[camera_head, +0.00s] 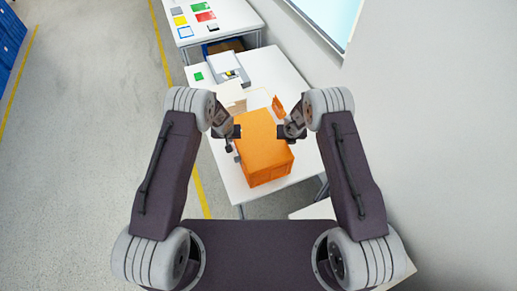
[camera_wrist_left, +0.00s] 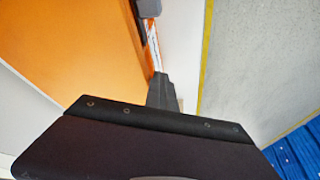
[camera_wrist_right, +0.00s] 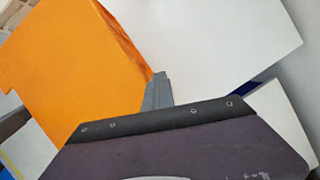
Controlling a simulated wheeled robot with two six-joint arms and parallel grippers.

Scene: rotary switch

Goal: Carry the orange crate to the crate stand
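The orange crate (camera_head: 262,150) sits on a white table between my two grippers. It also fills the left part of the left wrist view (camera_wrist_left: 75,50) and of the right wrist view (camera_wrist_right: 75,65). My left gripper (camera_head: 231,140) is at its left side, with its fingers (camera_wrist_left: 161,90) together beside the crate's edge. My right gripper (camera_head: 289,132) is at its right side, with its fingers (camera_wrist_right: 158,90) together near the crate's edge. Neither appears to hold anything; whether they touch the crate is unclear. I cannot identify the crate stand with certainty.
The white table (camera_head: 231,185) has a green piece (camera_head: 198,76) and a light device (camera_head: 225,66) at its far end. A farther table (camera_head: 185,40) carries coloured pieces. A grey wall (camera_head: 430,130) stands at the right. Floor (camera_head: 90,110) is clear at the left.

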